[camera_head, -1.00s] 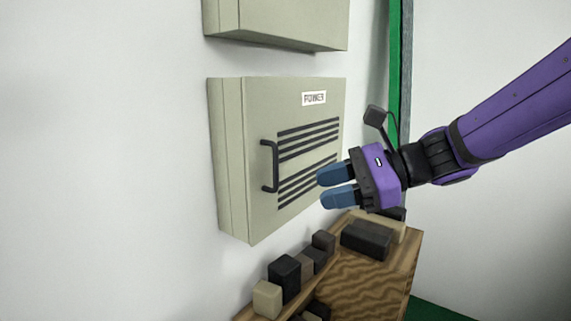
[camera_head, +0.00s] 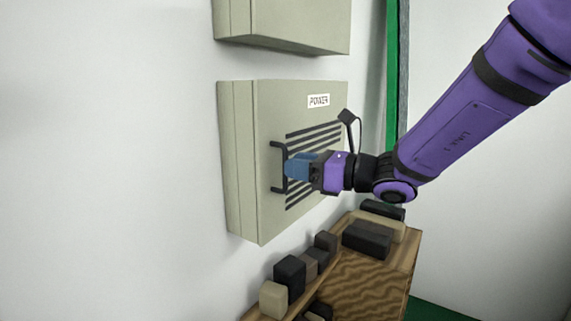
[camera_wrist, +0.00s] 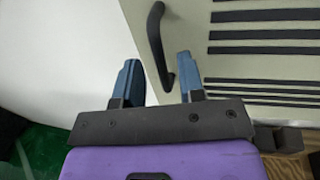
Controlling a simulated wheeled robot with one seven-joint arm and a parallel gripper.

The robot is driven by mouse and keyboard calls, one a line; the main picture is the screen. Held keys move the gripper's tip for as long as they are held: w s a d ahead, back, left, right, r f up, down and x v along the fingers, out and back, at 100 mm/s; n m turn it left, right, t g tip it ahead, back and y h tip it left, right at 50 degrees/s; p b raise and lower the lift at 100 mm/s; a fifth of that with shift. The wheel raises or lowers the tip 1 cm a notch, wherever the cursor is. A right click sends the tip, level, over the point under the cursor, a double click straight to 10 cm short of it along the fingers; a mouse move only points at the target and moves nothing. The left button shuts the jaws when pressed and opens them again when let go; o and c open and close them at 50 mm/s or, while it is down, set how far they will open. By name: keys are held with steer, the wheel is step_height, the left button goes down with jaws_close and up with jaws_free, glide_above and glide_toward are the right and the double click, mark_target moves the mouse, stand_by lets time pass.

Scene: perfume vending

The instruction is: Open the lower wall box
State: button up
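The lower wall box (camera_head: 267,116) is a beige cabinet on the white wall, marked POWER, with black vent slots and a shut door. Its black vertical bar handle (camera_head: 275,167) is at the left of the door. My gripper (camera_head: 288,168) is right at the handle in the head view. In the wrist view my gripper (camera_wrist: 158,80) has its two blue fingers spread. The handle (camera_wrist: 156,45) shows between them, its lower end near the right finger. I cannot tell whether either finger touches it.
Another beige wall box (camera_head: 285,22) hangs above. Below stands a wooden shelf (camera_head: 370,265) with several dark and tan blocks (camera_head: 290,276) along the wall. Green floor (camera_wrist: 50,152) shows at the lower left of the wrist view. The wall left of the box is bare.

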mark_target(286, 186)
steer(key=shift+x, duration=1.6)
jaws_close()
